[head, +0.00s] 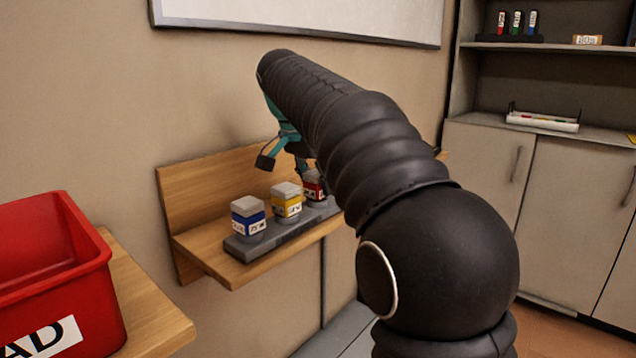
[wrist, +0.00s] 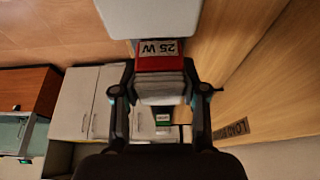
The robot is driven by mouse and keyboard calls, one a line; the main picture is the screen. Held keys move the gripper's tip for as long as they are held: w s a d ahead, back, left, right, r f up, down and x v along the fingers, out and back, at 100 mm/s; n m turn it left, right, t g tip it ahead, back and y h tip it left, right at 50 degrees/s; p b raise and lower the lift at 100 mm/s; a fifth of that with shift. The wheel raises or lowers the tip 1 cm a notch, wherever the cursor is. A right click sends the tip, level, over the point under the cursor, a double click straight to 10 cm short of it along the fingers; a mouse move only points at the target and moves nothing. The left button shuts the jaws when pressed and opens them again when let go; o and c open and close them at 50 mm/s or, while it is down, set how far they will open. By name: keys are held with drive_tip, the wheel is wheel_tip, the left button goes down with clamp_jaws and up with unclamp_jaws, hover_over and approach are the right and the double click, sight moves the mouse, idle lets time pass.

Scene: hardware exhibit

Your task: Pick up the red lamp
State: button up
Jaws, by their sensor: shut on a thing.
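The red lamp (head: 313,187) shows at the far right end of the row on the wall shelf, partly hidden by my arm. In the wrist view the red lamp (wrist: 160,63) has a red band with an upside-down "25 W" label, a white part above and a grey ribbed part below. My gripper (wrist: 160,84) has its fingers on both sides of that grey part, shut on the lamp. In the head view my gripper (head: 284,162) is teal and black and mostly hidden by my arm. I cannot tell whether the lamp is clear of the grey holder (head: 262,242).
A yellow lamp (head: 287,204) and a blue lamp (head: 248,218) stand to the left in the same holder. The wooden shelf (head: 215,256) has a backboard against the wall. A red bin (head: 80,262) stands on a wooden surface at left. Cabinets (head: 492,175) are at right.

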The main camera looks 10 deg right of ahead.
sight(316, 172)
drive_tip(key=shift+r, duration=0.7)
wheel_tip(316, 172, up, 2)
drive_tip(key=shift+r, duration=0.15)
drive_tip(key=shift+w+d+r, duration=0.4)
drive_tip(key=shift+d+r, duration=0.75)
drive_tip(key=shift+d, duration=0.75)
drive_tip(key=shift+w+d+r, duration=0.4)
drive_tip(key=shift+d+r, duration=0.75)
drive_tip(key=shift+d, duration=0.7)
drive_tip(key=shift+w+d+r, duration=0.4)
drive_tip(key=shift+d+r, duration=0.75)
drive_tip(key=shift+d, duration=0.75)
